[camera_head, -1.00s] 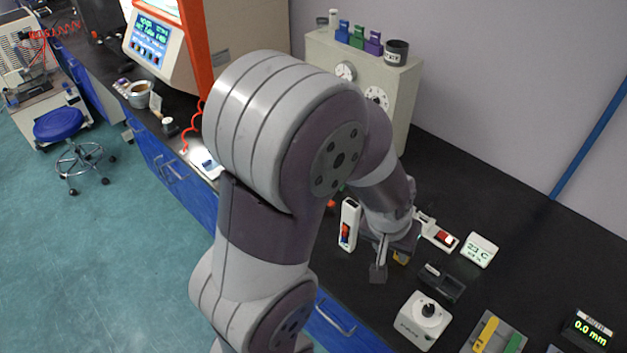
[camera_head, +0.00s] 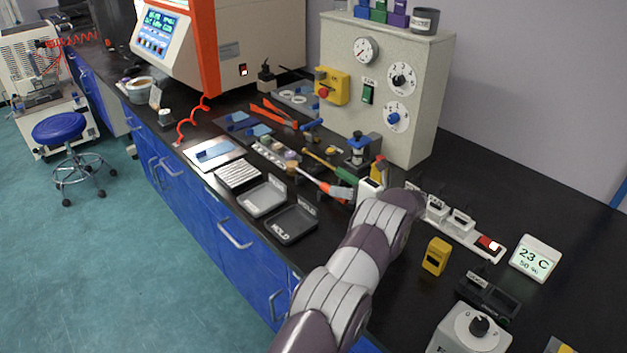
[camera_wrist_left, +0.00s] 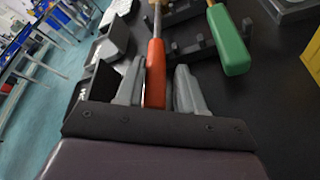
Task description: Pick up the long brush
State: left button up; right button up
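An orange-handled brush (camera_head: 338,191) lies on the bench among the tools in the head view, its shaft pointing to the back left. In the left wrist view, its orange handle (camera_wrist_left: 154,75) sits between the fingers of my left gripper (camera_wrist_left: 160,80). The fingers are apart, with a visible gap on the right side of the handle. A green-handled brush (camera_wrist_left: 230,42) lies beside it on a dark rack, and also shows in the head view (camera_head: 347,173). I cannot tell which one is the long brush. The left gripper is mostly hidden in the head view. My right gripper is out of view.
A control box (camera_head: 380,90) stands behind the tools. A yellow block (camera_head: 436,256) and a power strip (camera_head: 465,238) are right of my arm. Some black bench between is clear.

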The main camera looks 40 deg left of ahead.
pick_arm(q)
jog(key=shift+s+d+f+n+g, duration=0.1)
jog(key=shift+s+f+n+g, duration=0.25)
jog(key=shift+f+n, duration=0.15)
jog(key=shift+s+d+r, duration=0.1)
jog(key=shift+r, duration=0.15)
grip_shut()
